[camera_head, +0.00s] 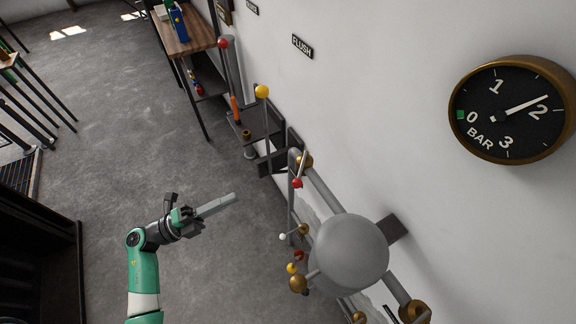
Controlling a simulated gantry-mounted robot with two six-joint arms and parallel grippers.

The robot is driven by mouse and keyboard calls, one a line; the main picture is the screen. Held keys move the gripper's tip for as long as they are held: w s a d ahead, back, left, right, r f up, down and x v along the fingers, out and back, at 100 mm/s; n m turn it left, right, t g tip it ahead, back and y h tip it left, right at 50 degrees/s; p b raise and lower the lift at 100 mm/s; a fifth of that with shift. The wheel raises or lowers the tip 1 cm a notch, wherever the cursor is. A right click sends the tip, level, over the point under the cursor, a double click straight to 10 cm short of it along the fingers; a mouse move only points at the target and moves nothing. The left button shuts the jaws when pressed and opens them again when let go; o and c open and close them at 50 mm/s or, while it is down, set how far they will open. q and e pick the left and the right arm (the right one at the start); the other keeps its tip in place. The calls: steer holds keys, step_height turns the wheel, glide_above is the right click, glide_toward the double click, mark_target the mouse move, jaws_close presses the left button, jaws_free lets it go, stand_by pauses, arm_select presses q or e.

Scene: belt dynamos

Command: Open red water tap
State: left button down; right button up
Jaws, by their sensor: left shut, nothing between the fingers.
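My left gripper (230,199) is shut and empty, held over the floor to the left of the pipework. A lever with a red knob (297,183) sits on the upper pipe, to the right of my gripper and apart from it. A second red handle (299,255) shows lower down beside the grey round tank (349,254). A tall lever with a red ball (223,43) stands further back by the shelf. I cannot tell which of these is the red water tap. My right gripper is not in view.
A yellow-ball lever (262,92) stands by the wall. A yellow knob (292,268) and a white knob (283,237) sit near the tank. A pressure gauge (512,110) on the wall points near 2. A wooden-topped shelf (186,35) stands behind.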

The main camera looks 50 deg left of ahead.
arm_select(q)
steer(key=s+f, duration=0.1)
steer(key=b, duration=0.2)
glide_toward(301, 168)
steer(key=w+d, duration=0.2)
steer(key=d, duration=0.2)
steer(key=shift+s+r+m+g+h, duration=0.3)
steer(key=shift+r+m+h, duration=0.1)
steer(key=shift+r, duration=0.1)
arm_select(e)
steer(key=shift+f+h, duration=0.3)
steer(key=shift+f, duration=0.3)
arm_select(q)
steer(key=shift+d+p, duration=0.2)
steer(key=shift+p, duration=0.2)
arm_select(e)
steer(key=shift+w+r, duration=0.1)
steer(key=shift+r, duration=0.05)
